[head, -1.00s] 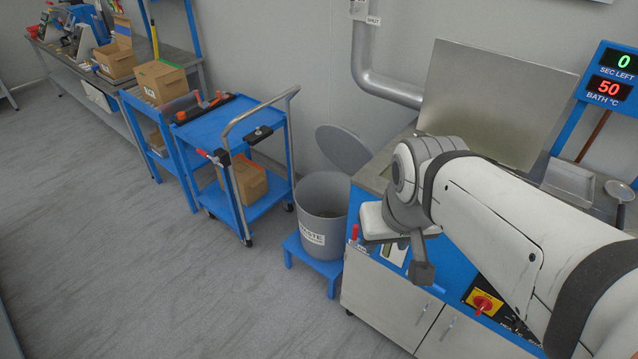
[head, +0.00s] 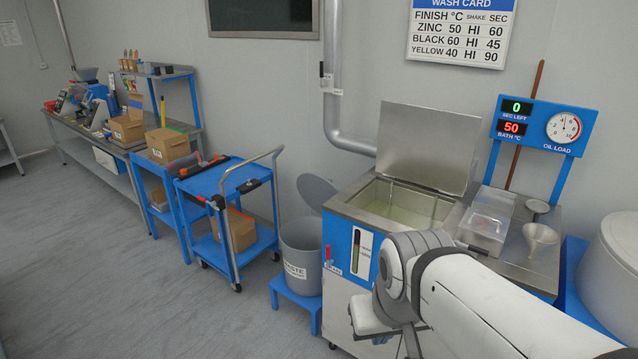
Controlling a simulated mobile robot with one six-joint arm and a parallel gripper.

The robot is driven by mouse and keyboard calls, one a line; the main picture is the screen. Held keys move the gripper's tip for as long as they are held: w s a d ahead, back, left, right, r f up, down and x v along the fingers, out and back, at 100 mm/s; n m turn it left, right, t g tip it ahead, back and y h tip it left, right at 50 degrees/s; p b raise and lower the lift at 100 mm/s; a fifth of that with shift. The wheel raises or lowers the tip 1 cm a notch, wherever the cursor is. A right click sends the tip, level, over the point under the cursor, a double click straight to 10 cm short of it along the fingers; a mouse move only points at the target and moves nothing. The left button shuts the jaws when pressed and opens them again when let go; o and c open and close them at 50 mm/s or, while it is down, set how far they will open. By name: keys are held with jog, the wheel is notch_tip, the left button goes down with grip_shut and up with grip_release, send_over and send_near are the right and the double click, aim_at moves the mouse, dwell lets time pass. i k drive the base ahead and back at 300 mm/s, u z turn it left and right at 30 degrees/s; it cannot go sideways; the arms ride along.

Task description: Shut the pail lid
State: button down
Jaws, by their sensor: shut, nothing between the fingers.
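The grey waste pail (head: 302,262) stands on a low blue stand (head: 296,299), left of the wash machine. Its round grey lid (head: 317,189) is open, tilted up at the pail's back against the wall side. My gripper (head: 410,345) is at the bottom of the view, in front of the machine's cabinet and to the right of the pail, apart from it. The gripper's fingers are partly cut off by the frame edge, and they hold nothing.
A blue cart (head: 228,185) with a metal handle stands just left of the pail. The wash machine (head: 362,218) with its raised steel cover (head: 428,147) is on the right. The floor (head: 130,290) in front of the cart is clear.

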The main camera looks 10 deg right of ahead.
aim_at(316, 189)
jog(key=u, duration=0.75)
jog(key=i, duration=1.9)
jog(key=z, duration=0.9)
jog(key=i, duration=0.75)
jog(key=z, duration=0.6)
